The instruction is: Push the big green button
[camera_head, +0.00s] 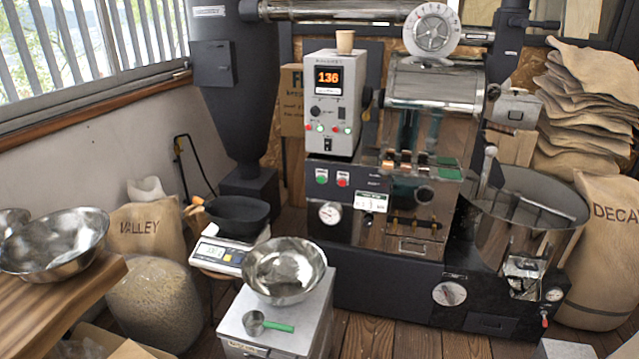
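The big green button (321,176) is on the dark front panel of the coffee roaster (375,268), near the middle of the view. A red button (342,179) sits just to its right on the same panel. The green button is unobstructed, and nothing touches it. Above it is a grey control box (346,89) with a display reading 136 and small red and green lights. Neither of my grippers is in view.
A grey cabinet (310,328) with a metal bowl (285,270) and a green-handled scoop (262,323) stands in front of the roaster. A scale (222,254), a wooden table (60,307) and sacks stand left. The cooling drum (522,205) is right. Wooden floor (385,338) shows at front centre.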

